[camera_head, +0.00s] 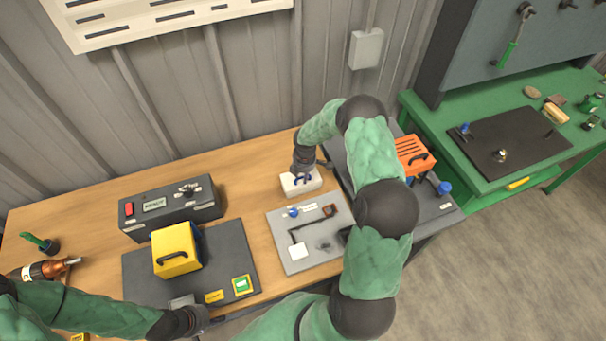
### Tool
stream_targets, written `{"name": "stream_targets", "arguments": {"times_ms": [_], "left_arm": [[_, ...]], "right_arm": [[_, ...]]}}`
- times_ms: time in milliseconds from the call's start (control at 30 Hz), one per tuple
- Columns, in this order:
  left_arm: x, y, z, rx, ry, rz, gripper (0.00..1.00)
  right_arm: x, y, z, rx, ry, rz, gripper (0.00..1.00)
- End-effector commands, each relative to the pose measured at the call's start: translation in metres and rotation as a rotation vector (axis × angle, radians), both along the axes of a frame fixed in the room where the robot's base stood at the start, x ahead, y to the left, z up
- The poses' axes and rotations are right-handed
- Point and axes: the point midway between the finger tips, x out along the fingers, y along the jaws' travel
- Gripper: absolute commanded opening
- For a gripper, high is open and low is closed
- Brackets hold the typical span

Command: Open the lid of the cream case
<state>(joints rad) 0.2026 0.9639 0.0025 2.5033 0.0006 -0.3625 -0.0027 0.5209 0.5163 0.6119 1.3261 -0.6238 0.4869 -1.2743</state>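A small cream case (289,187) stands on the wooden table, behind the grey board. My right gripper (302,177) points down over its top, and its fingertips are at or very near the case. Small dark blue parts show there; I cannot tell whether they are a handle on the case or finger parts. The lid looks closed, though the gripper hides part of it. Whether the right fingers grip anything is too small to tell. My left gripper (184,306) is low at the front edge of the dark mat, away from the case; its finger opening is unclear.
A grey board (277,229) with a cable and small parts lies in front of the case. A dark toolbox (171,206) and a yellow box (176,249) stand left. An orange box (412,154) is right, behind my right arm. Bare wood lies left of the case.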

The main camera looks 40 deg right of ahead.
Motion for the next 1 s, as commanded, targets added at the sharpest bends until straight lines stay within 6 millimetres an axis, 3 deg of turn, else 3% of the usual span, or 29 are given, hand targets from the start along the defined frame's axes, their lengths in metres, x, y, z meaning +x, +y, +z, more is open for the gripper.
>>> {"name": "stream_targets", "arguments": {"times_ms": [67,200,1000], "left_arm": [[0.0,0.0,0.001,0.0,0.0,0.0,0.4],[0.0,0.0,0.001,0.0,0.0,0.0,0.4],[0.0,0.0,0.004,0.0,0.0,0.0,0.4]], "right_arm": [[0.0,0.0,0.0,0.0,0.0,0.0,0.35],[0.0,0.0,0.0,0.0,0.001,0.0,0.02],[0.009,-0.003,0.013,0.0,0.002,0.001,0.01]]}}
